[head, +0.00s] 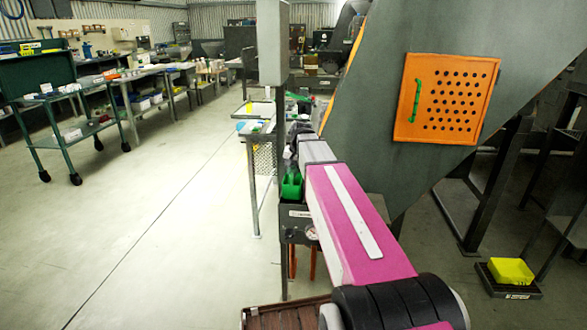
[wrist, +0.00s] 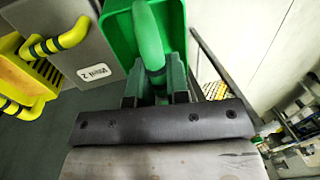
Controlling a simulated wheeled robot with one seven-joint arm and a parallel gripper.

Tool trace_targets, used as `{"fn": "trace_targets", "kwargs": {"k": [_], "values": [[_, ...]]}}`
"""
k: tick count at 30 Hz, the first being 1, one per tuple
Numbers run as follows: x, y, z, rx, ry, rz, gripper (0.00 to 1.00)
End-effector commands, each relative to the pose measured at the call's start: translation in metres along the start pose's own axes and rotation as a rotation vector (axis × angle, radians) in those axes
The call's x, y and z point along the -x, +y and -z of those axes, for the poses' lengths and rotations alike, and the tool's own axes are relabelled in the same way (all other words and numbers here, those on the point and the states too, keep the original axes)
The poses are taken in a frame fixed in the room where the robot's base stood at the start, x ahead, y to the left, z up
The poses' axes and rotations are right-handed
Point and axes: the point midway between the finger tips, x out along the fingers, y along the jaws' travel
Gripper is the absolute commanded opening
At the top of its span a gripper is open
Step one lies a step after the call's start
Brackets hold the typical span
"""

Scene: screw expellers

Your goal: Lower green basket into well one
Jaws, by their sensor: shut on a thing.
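The green basket (wrist: 118,35) hangs at my gripper (wrist: 157,90), whose two dark fingers are shut on its upright green handle. In the head view, the green basket (head: 291,187) shows just left of my magenta arm, by a dark grey box (head: 291,229) with a small white label. That label is too small to read. In the wrist view, a grey panel (wrist: 70,38) left of the basket has a label that seems to read "Well 2". I cannot make out well one's opening, nor whether the basket is inside or above it.
A large grey machine (head: 470,50) with an orange perforated door (head: 445,98) stands at right. A yellow box (head: 511,271) sits low at right. Open floor lies at left, beyond it a green cart (head: 75,122).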

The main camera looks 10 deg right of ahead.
Motion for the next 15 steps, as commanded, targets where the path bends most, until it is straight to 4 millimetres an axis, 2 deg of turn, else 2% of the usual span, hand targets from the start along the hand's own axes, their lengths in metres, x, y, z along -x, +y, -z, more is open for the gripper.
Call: {"fn": "trace_targets", "kwargs": {"k": [15], "values": [[-0.044,0.009,0.000,0.000,-0.001,0.000,0.00]]}}
